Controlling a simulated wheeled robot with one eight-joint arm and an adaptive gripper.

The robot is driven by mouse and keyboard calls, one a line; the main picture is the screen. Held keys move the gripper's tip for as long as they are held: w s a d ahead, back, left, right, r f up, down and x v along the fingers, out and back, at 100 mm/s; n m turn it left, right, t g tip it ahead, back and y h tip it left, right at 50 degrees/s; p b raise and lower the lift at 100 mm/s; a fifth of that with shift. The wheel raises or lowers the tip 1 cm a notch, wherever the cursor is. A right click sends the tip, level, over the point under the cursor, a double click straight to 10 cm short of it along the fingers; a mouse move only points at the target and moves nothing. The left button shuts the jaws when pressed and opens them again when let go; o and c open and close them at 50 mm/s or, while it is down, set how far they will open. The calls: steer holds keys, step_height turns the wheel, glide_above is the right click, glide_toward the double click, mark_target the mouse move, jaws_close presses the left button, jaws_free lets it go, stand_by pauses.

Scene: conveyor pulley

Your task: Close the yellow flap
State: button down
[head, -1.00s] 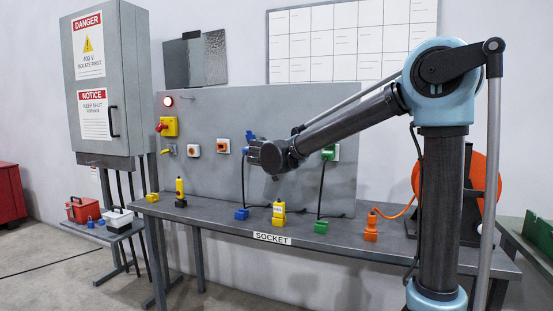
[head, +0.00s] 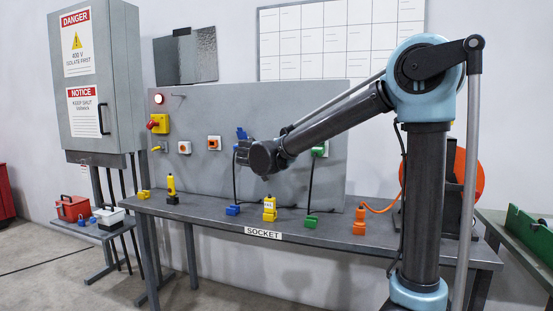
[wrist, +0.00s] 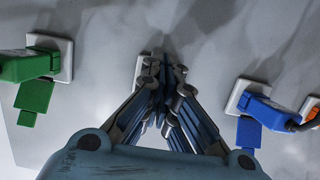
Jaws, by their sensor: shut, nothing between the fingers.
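No yellow flap can be made out in either view. In the wrist view, a white socket plate (wrist: 140,72) on the grey panel is mostly hidden behind my gripper (wrist: 163,62). My gripper is shut and empty, with its fingertips in front of or against this plate; contact cannot be told. In the head view, my dark gripper (head: 243,152) is at the panel between the blue flap (head: 241,133) and the green socket (head: 321,149).
The bench (head: 340,232) stands below the panel (head: 190,108). On it are a yellow plug (head: 269,210), a blue plug (head: 233,210), a green plug (head: 310,222) and an orange plug (head: 360,222). Black cables hang beside my gripper.

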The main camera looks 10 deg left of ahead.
steer(key=f+v, duration=0.2)
steer(key=v, duration=0.9)
steer(key=s+d+f+g+h, duration=0.1)
steer(key=d+f+g, duration=0.25)
steer(key=d, duration=0.65)
steer(key=s+d+f+g+h, duration=0.15)
steer(key=d+f, duration=0.35)
steer(key=d, duration=0.6)
steer(key=s+d+f+g, duration=0.1)
steer(key=d+f+g, duration=0.25)
steer(key=d, duration=0.65)
steer(key=s+d+f+n+g+y, duration=0.1)
steer(key=s+d+f+g+y, duration=0.15)
steer(key=s+d+f, duration=0.75)
steer(key=s+f+g+y, duration=0.1)
steer(key=s+f, duration=0.2)
steer(key=s, duration=0.3)
steer(key=s+f+n+g+y, duration=0.1)
steer(key=s+f, duration=0.3)
steer(key=s, duration=0.2)
steer(key=shift+f+y, duration=0.25)
steer(key=shift+y, duration=0.15)
steer(key=shift+a, duration=0.1)
